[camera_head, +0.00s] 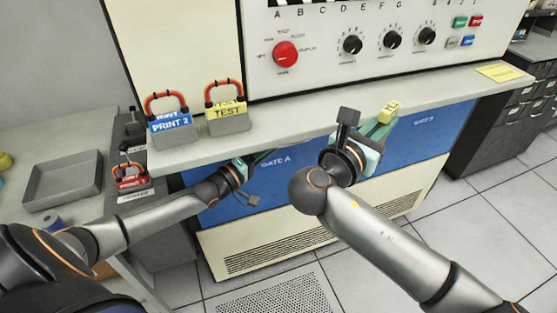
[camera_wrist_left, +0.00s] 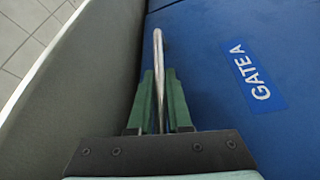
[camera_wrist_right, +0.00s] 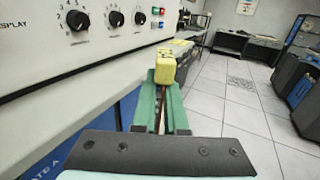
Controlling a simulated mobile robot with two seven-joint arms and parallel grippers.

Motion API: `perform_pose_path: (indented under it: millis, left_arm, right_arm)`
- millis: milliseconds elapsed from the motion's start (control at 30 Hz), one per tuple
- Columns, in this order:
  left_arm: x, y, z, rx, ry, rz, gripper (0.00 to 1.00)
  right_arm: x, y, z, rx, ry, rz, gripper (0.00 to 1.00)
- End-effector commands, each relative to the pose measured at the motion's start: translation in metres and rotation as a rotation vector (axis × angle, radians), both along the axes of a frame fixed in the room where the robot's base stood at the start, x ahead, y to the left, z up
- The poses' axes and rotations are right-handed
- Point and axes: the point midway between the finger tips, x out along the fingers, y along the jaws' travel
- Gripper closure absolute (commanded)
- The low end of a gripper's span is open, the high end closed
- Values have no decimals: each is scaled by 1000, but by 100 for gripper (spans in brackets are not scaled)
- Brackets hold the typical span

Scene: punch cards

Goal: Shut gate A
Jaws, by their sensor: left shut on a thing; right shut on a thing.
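Gate A (camera_head: 300,164) is a blue panel with a white "GATE A" label, below the counter's front edge. Its blue face and label also fill the right of the left wrist view (camera_wrist_left: 215,75). My left gripper (camera_head: 264,157) is at the left part of the gate, shut on a metal bar handle (camera_wrist_left: 158,48). My right gripper (camera_head: 380,128) is shut on a brown stem with a yellow block (camera_head: 389,111) on top, in front of the counter edge. The block also shows in the right wrist view (camera_wrist_right: 165,66). The counter hides the gate's top; I cannot tell how far it stands open.
The grey counter (camera_head: 330,100) overhangs the gates. Gate B (camera_head: 425,125) is to the right. Blue "PRINT 2" (camera_head: 172,123) and yellow "TEST" (camera_head: 228,116) panels with red handles stand on the counter. A grey tray (camera_head: 62,190) is at the left. Tiled floor lies clear at the right.

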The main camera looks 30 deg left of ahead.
Motion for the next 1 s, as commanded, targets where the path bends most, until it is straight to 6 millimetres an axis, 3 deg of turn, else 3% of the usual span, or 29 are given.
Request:
perform_pose_path:
  millis: [300,767,800,1000]
  left_arm:
    - [11,14,4,1,-5,0,100]
    - [14,19,7,0,-7,7,100]
    - [14,19,7,0,-7,7,80]
    - [13,17,5,1,-5,4,58]
  right_arm:
    - [0,0,-5,0,0,0,100]
    - [0,0,-6,0,0,0,100]
    - [0,0,-6,0,0,0,100]
    - [0,0,-6,0,0,0,100]
